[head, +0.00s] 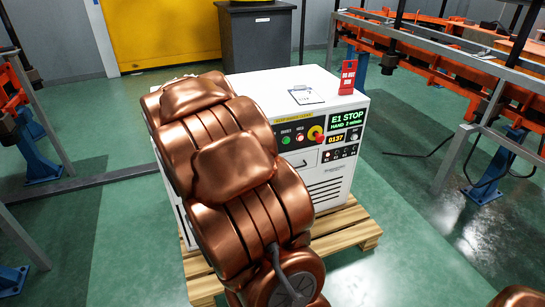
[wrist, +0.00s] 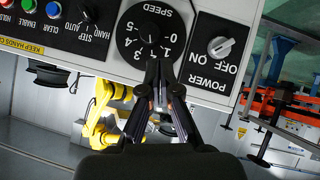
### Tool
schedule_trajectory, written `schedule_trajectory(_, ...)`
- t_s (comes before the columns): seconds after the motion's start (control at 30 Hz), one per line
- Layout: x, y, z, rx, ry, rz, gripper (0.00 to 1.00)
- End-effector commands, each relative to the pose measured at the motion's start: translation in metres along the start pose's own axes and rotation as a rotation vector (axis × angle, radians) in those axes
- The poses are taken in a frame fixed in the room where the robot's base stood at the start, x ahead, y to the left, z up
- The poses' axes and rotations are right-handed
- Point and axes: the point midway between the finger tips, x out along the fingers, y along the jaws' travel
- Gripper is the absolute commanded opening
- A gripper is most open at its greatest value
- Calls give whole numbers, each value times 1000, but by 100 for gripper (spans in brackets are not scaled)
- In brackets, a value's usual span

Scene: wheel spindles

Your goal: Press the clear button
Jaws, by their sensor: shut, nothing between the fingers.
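A blue button (wrist: 53,10) sits on the black panel at the upper left of the wrist view; the label beside it appears to read CLEAR. A red button (wrist: 28,5) and a green button (wrist: 6,3) sit left of it. My gripper (wrist: 159,70) is shut and empty. In the picture its tips overlap the lower edge of the speed dial (wrist: 150,40), to the right of and below the blue button. I cannot tell whether they touch the panel. In the head view my copper arm hides the gripper and part of the white cabinet (head: 330,95).
The wrist view also shows a step/hand/auto selector (wrist: 87,14) and a power switch (wrist: 221,46). In the head view, a red-and-yellow stop button (head: 316,133) and a lit display (head: 347,118) are on the cabinet front. A clipboard (head: 305,95) and red tag (head: 347,78) are on top.

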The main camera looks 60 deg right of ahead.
Motion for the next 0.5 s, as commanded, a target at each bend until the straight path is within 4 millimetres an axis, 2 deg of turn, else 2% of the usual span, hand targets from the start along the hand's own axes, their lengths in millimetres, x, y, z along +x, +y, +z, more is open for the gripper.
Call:
schedule_trajectory(0.03,28,16,20,-6,18,67,0)
schedule_trajectory(0.2,79,87,48,-60,111,324,0)
schedule_trajectory(0.3,98,128,70,-110,147,478,0)
schedule_trajectory(0.4,107,163,89,-167,173,618,0)
schedule_trajectory(0.5,109,189,104,-217,189,728,0)
